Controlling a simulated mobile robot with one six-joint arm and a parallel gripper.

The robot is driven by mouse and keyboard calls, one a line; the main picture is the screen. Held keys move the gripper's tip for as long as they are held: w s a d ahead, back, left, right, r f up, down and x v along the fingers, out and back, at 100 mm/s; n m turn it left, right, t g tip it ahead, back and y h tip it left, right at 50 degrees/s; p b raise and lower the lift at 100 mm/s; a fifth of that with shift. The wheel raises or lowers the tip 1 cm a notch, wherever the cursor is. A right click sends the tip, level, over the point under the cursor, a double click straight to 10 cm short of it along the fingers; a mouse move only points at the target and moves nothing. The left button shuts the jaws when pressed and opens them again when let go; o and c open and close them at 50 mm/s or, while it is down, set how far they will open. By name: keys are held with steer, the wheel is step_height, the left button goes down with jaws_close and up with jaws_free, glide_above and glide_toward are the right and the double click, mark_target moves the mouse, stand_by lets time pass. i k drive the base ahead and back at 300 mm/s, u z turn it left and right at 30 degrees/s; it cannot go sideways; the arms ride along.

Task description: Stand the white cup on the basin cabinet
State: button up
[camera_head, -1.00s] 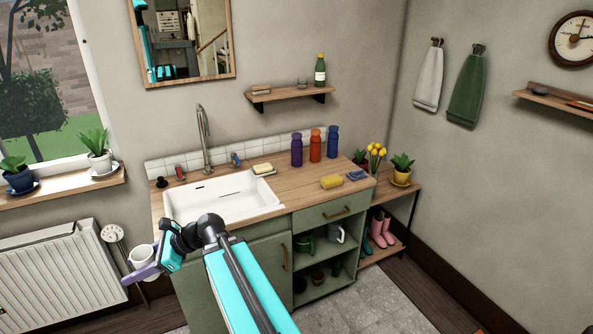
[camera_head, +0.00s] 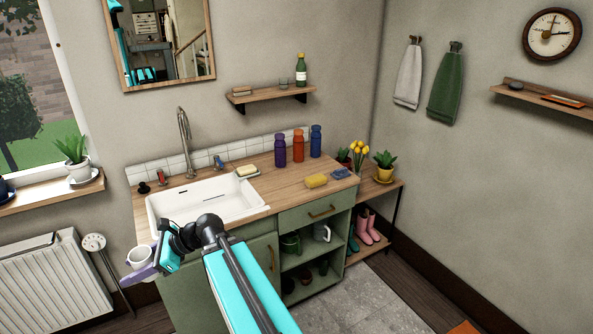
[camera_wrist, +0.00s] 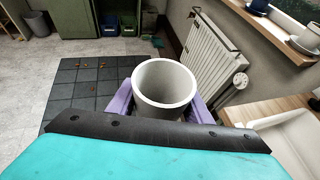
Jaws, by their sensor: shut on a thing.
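The white cup (camera_head: 140,256) is held upright in my gripper (camera_head: 141,275), in front of the left end of the basin cabinet. In the wrist view the cup (camera_wrist: 164,82) shows its open, empty mouth between the purple fingers of my gripper (camera_wrist: 165,105). The basin cabinet (camera_head: 290,184) is green with a wooden top and a white sink (camera_head: 215,198) set into its left part. The cup is apart from the cabinet. The cabinet's top is bare between the sink and the yellow sponge.
The tap (camera_head: 185,140) rises behind the sink. A radiator (camera_head: 55,278) stands left of the cup.

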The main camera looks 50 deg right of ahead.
mark_target(277, 187)
steer(key=u, duration=0.05)
steer(key=i, duration=1)
steer(key=z, duration=0.05)
